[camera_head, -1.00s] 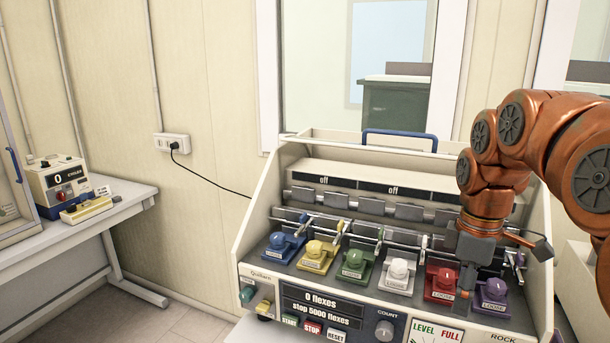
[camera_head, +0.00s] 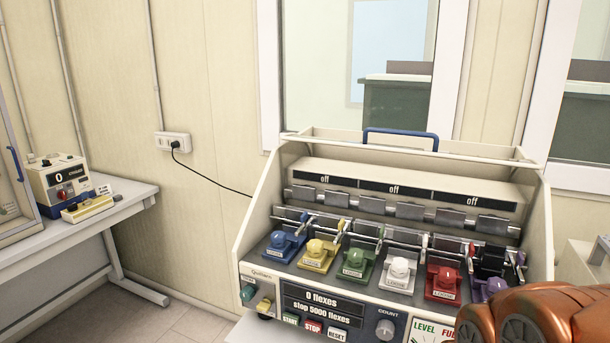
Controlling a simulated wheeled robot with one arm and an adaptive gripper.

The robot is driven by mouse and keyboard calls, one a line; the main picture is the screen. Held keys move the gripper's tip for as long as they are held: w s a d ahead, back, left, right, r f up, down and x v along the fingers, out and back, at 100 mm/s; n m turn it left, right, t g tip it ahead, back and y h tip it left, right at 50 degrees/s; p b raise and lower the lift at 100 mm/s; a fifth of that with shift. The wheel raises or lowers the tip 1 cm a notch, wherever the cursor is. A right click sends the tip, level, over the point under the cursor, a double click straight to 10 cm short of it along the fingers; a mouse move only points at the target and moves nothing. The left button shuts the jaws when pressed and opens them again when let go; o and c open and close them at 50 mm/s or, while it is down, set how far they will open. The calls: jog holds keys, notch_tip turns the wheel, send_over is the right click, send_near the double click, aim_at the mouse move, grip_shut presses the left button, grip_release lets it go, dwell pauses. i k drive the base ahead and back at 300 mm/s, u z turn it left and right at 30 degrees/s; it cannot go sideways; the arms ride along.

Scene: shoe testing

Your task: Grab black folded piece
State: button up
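A small black piece (camera_head: 489,264) shows at the rightmost station of the flexing machine (camera_head: 402,142), just behind the purple clamp knob (camera_head: 492,287). It seems to sit between the upper bar and the purple clamp; its fold is too small to make out. My orange arm covers the lower right corner and hides part of the purple clamp. My gripper is out of the picture, so its fingers and anything in them are hidden.
Blue (camera_head: 279,241), yellow (camera_head: 315,250), green (camera_head: 356,258), white (camera_head: 399,270) and red (camera_head: 444,279) clamps stand left of the purple one. A blue handle (camera_head: 400,133) tops the machine. A side table (camera_head: 130,194) with a counter device (camera_head: 58,180) stands at left.

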aim_at(493, 258)
jog(key=z, duration=0.75)
